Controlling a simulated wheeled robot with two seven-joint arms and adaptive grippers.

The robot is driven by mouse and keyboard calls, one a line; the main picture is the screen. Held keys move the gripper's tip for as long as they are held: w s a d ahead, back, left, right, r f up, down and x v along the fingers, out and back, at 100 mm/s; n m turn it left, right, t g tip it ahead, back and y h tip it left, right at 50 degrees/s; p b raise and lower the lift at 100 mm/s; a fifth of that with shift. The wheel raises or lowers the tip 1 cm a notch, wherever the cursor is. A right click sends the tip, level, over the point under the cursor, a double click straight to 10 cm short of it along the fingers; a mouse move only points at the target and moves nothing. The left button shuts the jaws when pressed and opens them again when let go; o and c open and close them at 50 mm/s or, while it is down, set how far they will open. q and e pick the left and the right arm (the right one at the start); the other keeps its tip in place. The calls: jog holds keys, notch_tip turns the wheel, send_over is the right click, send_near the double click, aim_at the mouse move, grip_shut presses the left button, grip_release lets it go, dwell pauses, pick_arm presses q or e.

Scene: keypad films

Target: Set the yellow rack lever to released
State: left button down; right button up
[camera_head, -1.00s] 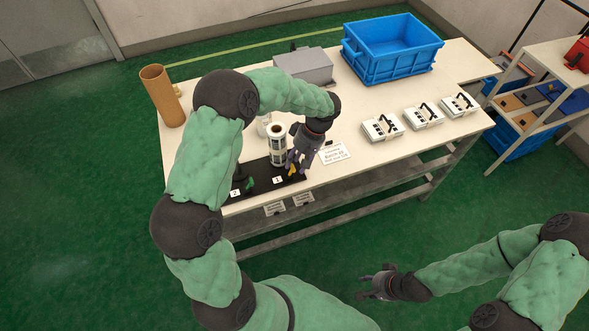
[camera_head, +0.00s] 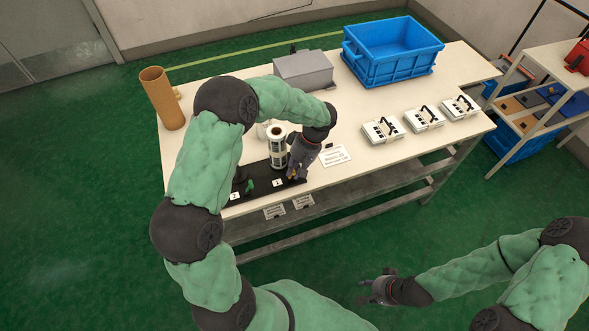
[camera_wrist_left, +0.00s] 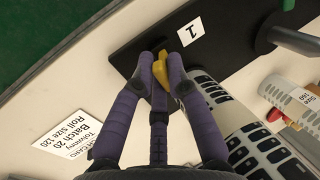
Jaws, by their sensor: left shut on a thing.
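The yellow lever (camera_wrist_left: 168,72) stands at the rack beside the label with a 1. The black rack (camera_head: 262,184) lies along the table's front edge. My left gripper (camera_head: 293,173) is at the lever; in the left wrist view its purple fingers (camera_wrist_left: 163,70) are closed around the lever. Little of the lever shows in the head view, and its exact setting is hard to tell. A roll of keypad film (camera_head: 278,150) stands upright behind the rack's label 1. My right gripper (camera_head: 370,291) is empty and open, off the table at the lower right.
A green lever (camera_head: 250,186) is near label 2. A printed card (camera_head: 335,155) lies right of my left gripper. Several white keypad devices (camera_head: 382,130), a blue crate (camera_head: 395,65), a grey box (camera_head: 303,68) and a brown tube (camera_head: 162,98) stand on the table.

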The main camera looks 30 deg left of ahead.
pick_arm(q)
jog(key=shift+d, duration=0.1)
jog(key=shift+w+d+f+g+y+p, duration=0.15)
jog(key=shift+w+f+g+y+p, duration=0.15)
jog(key=shift+g+y+p, duration=0.35)
jog(key=shift+g, duration=0.25)
jog(key=c, duration=1.2)
grip_release()
jog(key=shift+r, duration=0.15)
jog(key=v, duration=1.2)
jog(key=shift+s, duration=0.1)
